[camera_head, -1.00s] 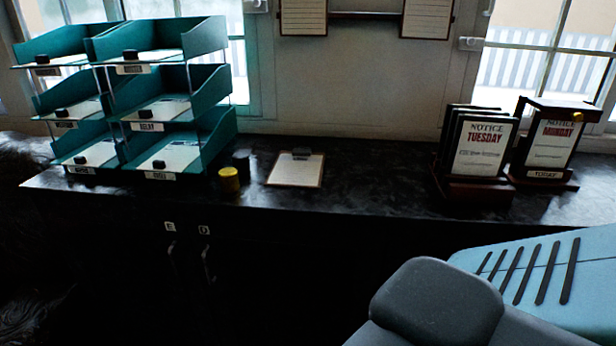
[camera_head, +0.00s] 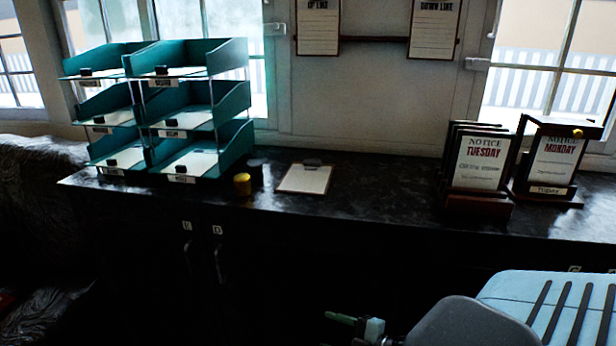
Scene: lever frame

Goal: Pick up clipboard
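A small clipboard (camera_head: 305,179) lies flat on the dark countertop, with a white sheet and a dark clip at its far edge. Nothing touches it. Two more clipboard-like boards with lined sheets hang on the wall, a left one (camera_head: 318,28) and a right one (camera_head: 434,30), cut off by the top edge. My blue and grey arm shows at the bottom right, well in front of the counter. Neither of my grippers can be made out. A small green-tipped part at the bottom middle is too dark to identify.
Teal letter trays (camera_head: 190,161) stand left of the clipboard. A yellow-topped pot (camera_head: 242,184) and a dark pot (camera_head: 255,169) stand between them. Tuesday notice cards (camera_head: 478,164) and a Monday notice holder (camera_head: 555,160) stand at the right. The counter (camera_head: 375,190) right of the clipboard is clear.

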